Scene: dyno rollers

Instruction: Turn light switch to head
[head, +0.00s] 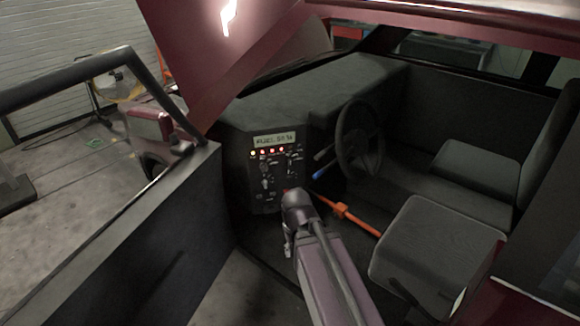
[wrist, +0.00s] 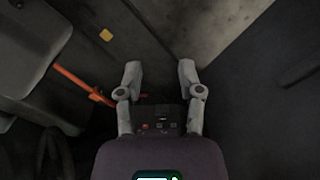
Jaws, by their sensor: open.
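The control panel (head: 254,170) stands on the dashboard in the head view, with a lit display (head: 274,140), a row of small lit lamps and several knobs and switches below. The labels are too small to read, so I cannot tell which one is the light switch. My gripper (wrist: 159,72) is open and empty in the wrist view, with its two fingers spread apart. In the head view my arm reaches into the cab and its end is just below and right of the panel. Part of a dark panel (wrist: 160,115) with small buttons shows between the fingers in the wrist view.
An orange bar (head: 360,222) lies right of my arm. The open door (head: 140,235) stands at the left. The cab floor is partly clear.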

